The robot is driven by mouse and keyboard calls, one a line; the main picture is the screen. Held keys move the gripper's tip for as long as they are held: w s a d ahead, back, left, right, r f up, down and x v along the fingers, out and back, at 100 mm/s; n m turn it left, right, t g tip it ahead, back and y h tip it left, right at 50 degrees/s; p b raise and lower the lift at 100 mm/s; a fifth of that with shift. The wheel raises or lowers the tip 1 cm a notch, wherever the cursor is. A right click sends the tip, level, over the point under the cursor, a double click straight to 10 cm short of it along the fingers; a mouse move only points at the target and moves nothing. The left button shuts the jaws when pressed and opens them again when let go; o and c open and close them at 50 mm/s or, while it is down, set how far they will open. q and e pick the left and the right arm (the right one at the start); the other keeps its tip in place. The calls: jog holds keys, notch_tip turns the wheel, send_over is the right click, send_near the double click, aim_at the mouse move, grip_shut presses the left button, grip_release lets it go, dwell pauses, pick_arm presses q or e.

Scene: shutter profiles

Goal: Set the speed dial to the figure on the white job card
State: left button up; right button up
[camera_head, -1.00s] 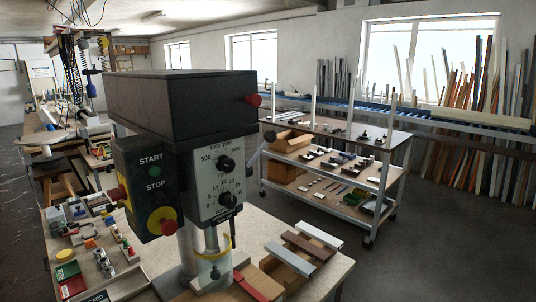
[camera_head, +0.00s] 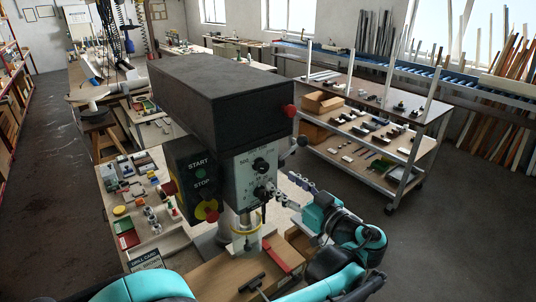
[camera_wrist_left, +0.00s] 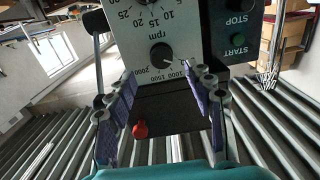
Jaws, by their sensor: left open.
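The speed dial (camera_head: 260,164) is a black knob on the pale front plate of a dark pillar drill. In the left wrist view it appears upside down (camera_wrist_left: 161,55), with rpm figures from 1000 to 2000 readable around it. Its exact setting is too small to tell. My left gripper (camera_head: 271,192) is open in front of the plate, and its fingers (camera_wrist_left: 161,80) stand on either side below the dial, apart from it in that view. A lettered card (camera_head: 146,260) lies at the bench front; I cannot tell whether it is the job card. My right gripper is not seen.
A lower scale with its own knob (camera_head: 260,193) sits beneath the speed dial. A shelf trolley (camera_head: 370,150) stands behind; small parts lie on the bench left.

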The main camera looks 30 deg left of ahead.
aim_at(265, 169)
pick_arm(q)
jog(key=x, duration=0.7)
jog(key=shift+w+a+r+p, duration=0.1)
jog(key=shift+a+r+p, duration=0.05)
jog(key=shift+a+p, duration=0.2)
jog(key=c, duration=1.2)
